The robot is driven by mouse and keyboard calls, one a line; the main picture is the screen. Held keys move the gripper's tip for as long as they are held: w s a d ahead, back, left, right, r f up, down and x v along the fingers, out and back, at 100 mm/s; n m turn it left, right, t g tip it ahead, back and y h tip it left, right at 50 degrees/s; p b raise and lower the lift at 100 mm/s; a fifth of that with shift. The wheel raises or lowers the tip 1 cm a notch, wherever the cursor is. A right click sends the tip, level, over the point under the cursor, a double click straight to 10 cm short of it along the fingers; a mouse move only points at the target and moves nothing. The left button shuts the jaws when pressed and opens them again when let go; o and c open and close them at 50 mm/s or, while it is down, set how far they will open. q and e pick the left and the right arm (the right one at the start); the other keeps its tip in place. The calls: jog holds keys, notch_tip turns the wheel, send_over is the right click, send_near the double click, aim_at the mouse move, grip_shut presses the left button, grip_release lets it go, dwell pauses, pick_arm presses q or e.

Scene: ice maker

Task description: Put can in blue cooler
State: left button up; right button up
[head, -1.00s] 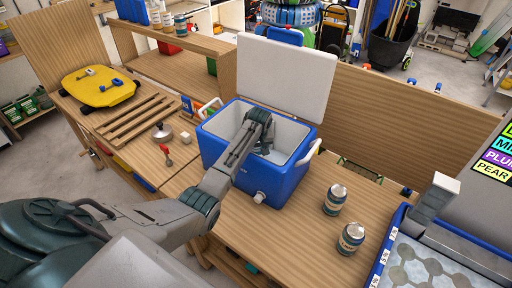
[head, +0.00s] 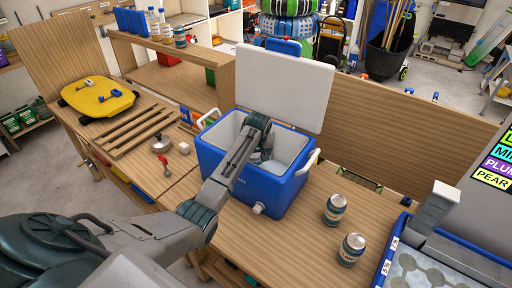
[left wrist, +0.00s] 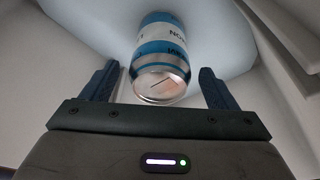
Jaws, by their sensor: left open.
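The blue cooler (head: 262,193) stands on the wooden table with its white lid (head: 285,88) raised. My left gripper (left wrist: 158,72) reaches down into the cooler, with its fingers open. A can (left wrist: 163,55) with a white and blue label is inside the cooler, seen between and beyond the fingers in the left wrist view. There are gaps between it and both fingers. In the head view my wrist mostly hides the fingers and that can. Two similar cans stand upright on the table right of the cooler, a farther can (head: 335,209) and a nearer can (head: 351,249).
A blue-rimmed tray (head: 388,262) is at the lower right. A wooden pallet (head: 137,130), a yellow board (head: 98,97) and small items lie left of the cooler. A wooden panel (head: 400,140) stands behind. The table in front of the cooler is clear.

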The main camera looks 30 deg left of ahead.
pick_arm(q)
jog(key=b+v, duration=0.2)
jog(key=v, duration=0.6)
jog(key=shift+r, duration=0.1)
jog(key=shift+s+d+r, duration=0.15)
jog(key=shift+r, duration=0.5)
dwell(0.4)
